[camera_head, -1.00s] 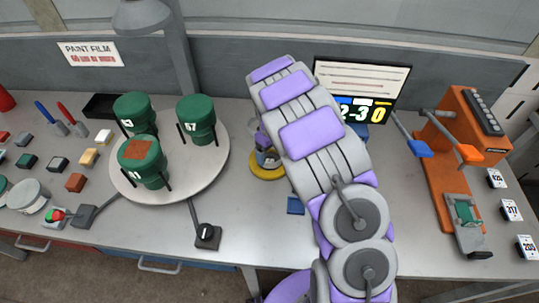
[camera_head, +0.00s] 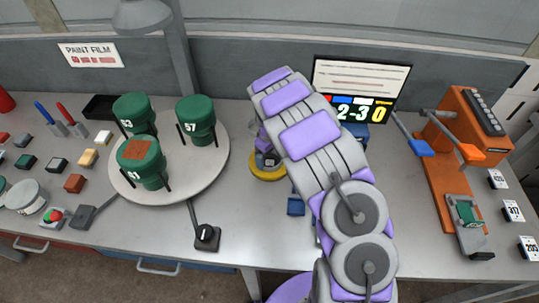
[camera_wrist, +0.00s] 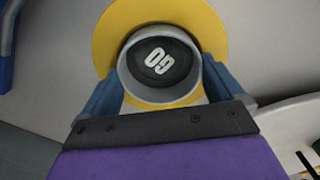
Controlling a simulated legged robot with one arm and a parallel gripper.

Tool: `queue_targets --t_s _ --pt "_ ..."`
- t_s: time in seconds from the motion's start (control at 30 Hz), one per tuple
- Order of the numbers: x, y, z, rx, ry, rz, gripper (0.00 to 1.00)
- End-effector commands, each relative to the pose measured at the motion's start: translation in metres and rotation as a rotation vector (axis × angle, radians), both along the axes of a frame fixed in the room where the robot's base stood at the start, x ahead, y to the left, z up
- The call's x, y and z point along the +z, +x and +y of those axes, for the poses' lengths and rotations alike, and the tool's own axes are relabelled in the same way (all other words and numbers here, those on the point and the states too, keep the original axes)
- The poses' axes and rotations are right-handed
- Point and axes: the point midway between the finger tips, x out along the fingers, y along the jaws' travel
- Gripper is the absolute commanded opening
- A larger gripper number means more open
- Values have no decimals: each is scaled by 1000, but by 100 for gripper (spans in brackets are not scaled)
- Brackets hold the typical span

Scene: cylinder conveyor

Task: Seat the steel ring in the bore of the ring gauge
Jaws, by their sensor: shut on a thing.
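The ring gauge is a flat yellow ring (camera_head: 266,174) lying on the bench, partly hidden behind my arm; it also shows in the wrist view (camera_wrist: 214,32). My gripper (camera_wrist: 163,78) points down over it with its two blue fingers shut on the grey steel ring (camera_wrist: 160,94), one on each side. Through the steel ring I see a dark round face marked with a number. The steel ring appears within the gauge's outline; I cannot tell whether it is in the bore or just above. In the head view my gripper (camera_head: 265,151) is mostly hidden.
A white turntable (camera_head: 212,165) with green canisters stands to the left. A small blue block (camera_head: 296,206) lies just in front of the gauge. A display screen (camera_head: 362,90) stands behind my arm. An orange fixture (camera_head: 443,185) stands at right. Bench between turntable and gauge is clear.

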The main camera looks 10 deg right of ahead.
Motion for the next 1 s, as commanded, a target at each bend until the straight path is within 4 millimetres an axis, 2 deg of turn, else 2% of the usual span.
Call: queue_targets --t_s 0.33,0.37,0.4,0.77,0.87,1.0 --pt "-16 -3 0 1 -2 14 53" --pt "-17 -3 -1 1 -3 16 95" --pt "-18 -3 -1 2 -2 19 99" --pt "-21 -6 -1 4 -4 36 100" --pt "-15 -7 -2 4 -5 38 100" --pt "10 -7 -1 3 -4 30 100"
